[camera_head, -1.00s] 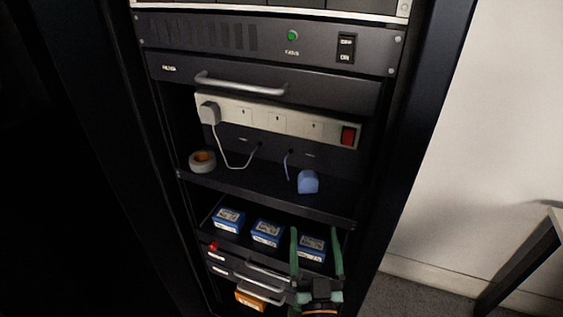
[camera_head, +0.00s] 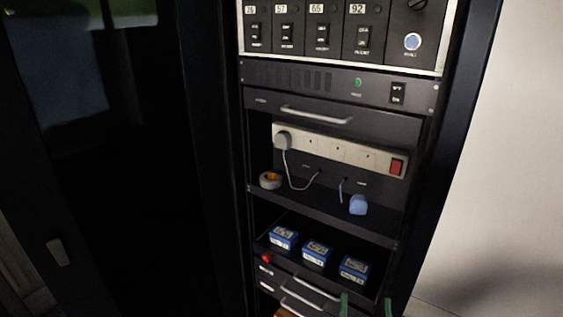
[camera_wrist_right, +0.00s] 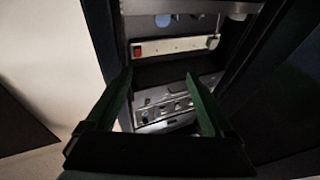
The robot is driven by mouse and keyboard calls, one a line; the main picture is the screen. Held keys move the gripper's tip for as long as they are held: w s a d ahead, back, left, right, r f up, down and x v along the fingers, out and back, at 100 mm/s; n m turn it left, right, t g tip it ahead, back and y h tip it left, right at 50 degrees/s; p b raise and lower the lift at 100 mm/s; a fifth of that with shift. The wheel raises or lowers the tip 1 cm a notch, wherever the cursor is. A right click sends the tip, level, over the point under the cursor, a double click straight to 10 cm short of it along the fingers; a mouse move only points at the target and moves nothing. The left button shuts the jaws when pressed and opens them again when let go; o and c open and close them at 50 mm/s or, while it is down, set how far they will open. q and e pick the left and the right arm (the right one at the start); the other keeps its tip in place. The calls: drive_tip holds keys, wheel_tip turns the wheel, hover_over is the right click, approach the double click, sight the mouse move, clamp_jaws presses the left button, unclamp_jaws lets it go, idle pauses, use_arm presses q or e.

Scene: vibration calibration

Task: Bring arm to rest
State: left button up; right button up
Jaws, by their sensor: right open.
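My right gripper (camera_head: 366,306) shows only as two green fingertips at the bottom edge of the head view, below the shelf with the blue boxes. In the right wrist view its two green fingers (camera_wrist_right: 158,82) stand wide apart with nothing between them. The dark rack (camera_head: 240,200) is in front of it. My left gripper is not in view.
The rack holds a switch panel (camera_head: 335,32), a power strip (camera_head: 335,147) with one plug, a tape roll (camera_head: 270,180), a blue plug (camera_head: 358,205) and blue boxes (camera_head: 316,252). A dark door or panel (camera_head: 130,180) stands left. A pale wall (camera_head: 500,200) is at right.

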drive_tip(key=d+f+n+y, duration=0.2)
drive_tip(key=d+n+y, duration=0.1)
drive_tip(key=d+n, duration=0.3)
drive_tip(key=s+d+f+g+h, duration=0.1)
drive_tip(key=s+d+f+g, duration=0.25)
drive_tip(key=f, duration=0.45)
drive_tip(key=s+d+f+g+h, duration=0.1)
drive_tip(key=s+d+f+g, duration=0.1)
drive_tip(key=d+f+g, duration=0.45)
drive_tip(key=s+a+f+n+g+y, duration=0.2)
drive_tip(key=s+a+f+n+y, duration=0.15)
drive_tip(key=s+f, duration=0.5)
use_arm(q)
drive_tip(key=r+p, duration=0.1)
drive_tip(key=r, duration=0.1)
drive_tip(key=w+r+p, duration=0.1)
drive_tip(key=p, duration=0.1)
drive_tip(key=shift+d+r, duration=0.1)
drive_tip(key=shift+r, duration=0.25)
use_arm(e)
drive_tip(key=a+r+m, duration=0.2)
drive_tip(key=a, duration=0.3)
drive_tip(key=a+r+m+y, duration=0.1)
drive_tip(key=a+r+m, duration=0.1)
drive_tip(key=a, duration=0.4)
drive_tip(key=shift+s+r+m+t, duration=0.2)
drive_tip(key=shift+r+m+t, duration=0.1)
drive_tip(key=shift+m, duration=0.45)
